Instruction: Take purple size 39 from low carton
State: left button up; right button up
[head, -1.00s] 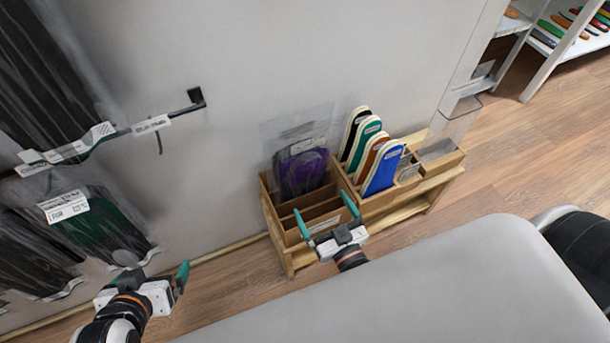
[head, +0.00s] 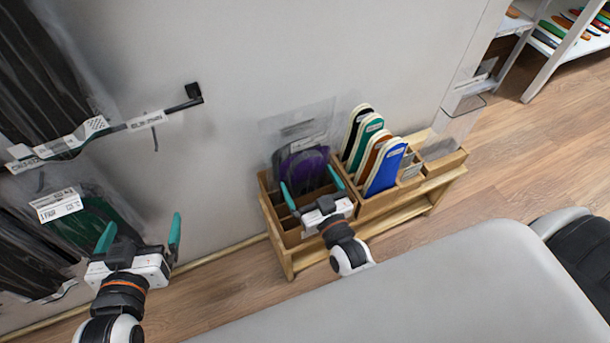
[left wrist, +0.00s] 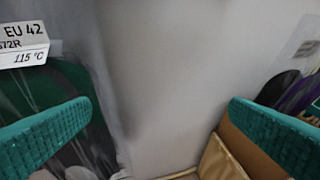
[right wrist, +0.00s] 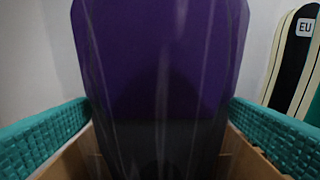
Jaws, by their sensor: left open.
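The purple insole blank (head: 305,165) stands in a clear sleeve in the left part of the low carton (head: 287,240). It fills the middle of the right wrist view (right wrist: 160,75); its size label cannot be read. My right gripper (head: 313,189) is open in front of the purple piece, with one finger to each side of it in the right wrist view. No contact is visible. My left gripper (head: 141,233) is open and empty at the lower left, in front of the wall. The bottom of the purple piece is hidden inside the carton.
Several insoles, black, green, brown and blue (head: 384,168), stand in the compartment just right of the purple one. Packets hang on a wall rail (head: 165,112) at the left, one labelled EU 42 (left wrist: 22,42). A grey surface (head: 420,280) lies in front.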

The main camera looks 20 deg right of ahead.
jog(key=c, duration=1.1)
jog(key=shift+o, duration=0.2)
jog(key=shift+r, duration=0.15)
